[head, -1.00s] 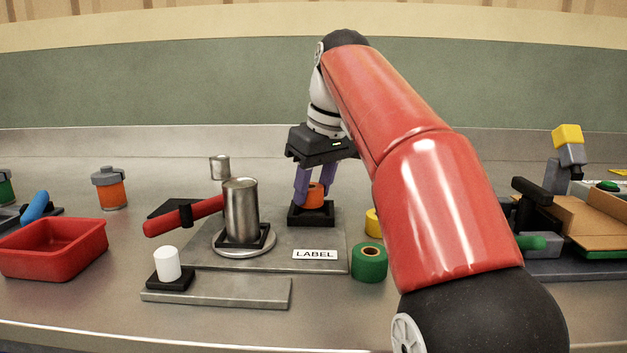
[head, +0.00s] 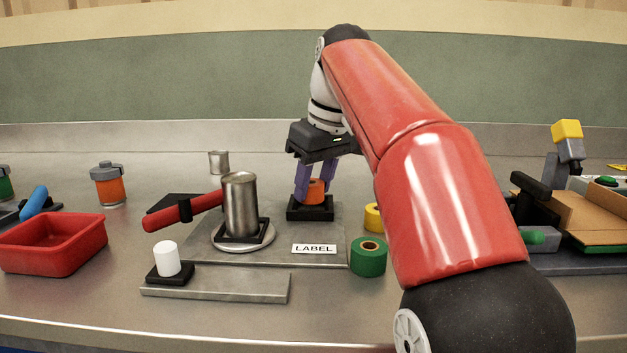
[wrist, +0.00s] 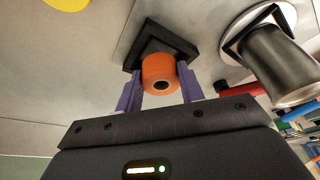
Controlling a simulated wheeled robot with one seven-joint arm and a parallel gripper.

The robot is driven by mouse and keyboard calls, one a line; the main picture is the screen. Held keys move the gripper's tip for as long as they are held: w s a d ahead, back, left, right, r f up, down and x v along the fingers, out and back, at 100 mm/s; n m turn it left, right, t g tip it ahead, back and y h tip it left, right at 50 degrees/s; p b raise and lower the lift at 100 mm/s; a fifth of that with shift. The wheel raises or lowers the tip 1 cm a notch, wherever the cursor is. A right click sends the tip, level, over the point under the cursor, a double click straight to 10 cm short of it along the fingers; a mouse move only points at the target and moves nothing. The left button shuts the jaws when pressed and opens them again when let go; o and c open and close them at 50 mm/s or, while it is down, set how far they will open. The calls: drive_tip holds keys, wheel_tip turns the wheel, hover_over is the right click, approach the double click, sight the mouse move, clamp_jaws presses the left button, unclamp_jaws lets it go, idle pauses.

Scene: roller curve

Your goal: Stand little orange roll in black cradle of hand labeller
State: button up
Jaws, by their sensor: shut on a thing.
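The little orange roll (head: 313,191) is at the black cradle (head: 310,213) at the back right of the grey labeller plate (head: 305,264). My gripper (head: 309,188) is above the cradle, pointing down, with its two purple fingers on either side of the roll. In the wrist view the roll (wrist: 159,72) sits between the fingertips (wrist: 160,80), its round end with a dark centre hole facing the camera. The black cradle (wrist: 150,38) shows just beyond it. The roll looks upright. I cannot tell whether its base touches the cradle floor.
A metal can (head: 240,204) stands on a round plate left of the cradle, beside a red handle (head: 184,212). A green roll (head: 368,257) and a yellow roll (head: 373,217) stand right of the plate. A white cylinder (head: 166,258) stands front left, near a red bin (head: 52,244).

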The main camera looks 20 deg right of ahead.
drive_tip(key=shift+f+b, duration=0.55)
drive_tip(key=shift+f, duration=0.95)
idle(1.1)
drive_tip(key=o, duration=0.7)
drive_tip(key=shift+r+p, duration=1.1)
drive_tip(key=shift+o, duration=0.9)
drive_tip(key=shift+r, duration=3.7)
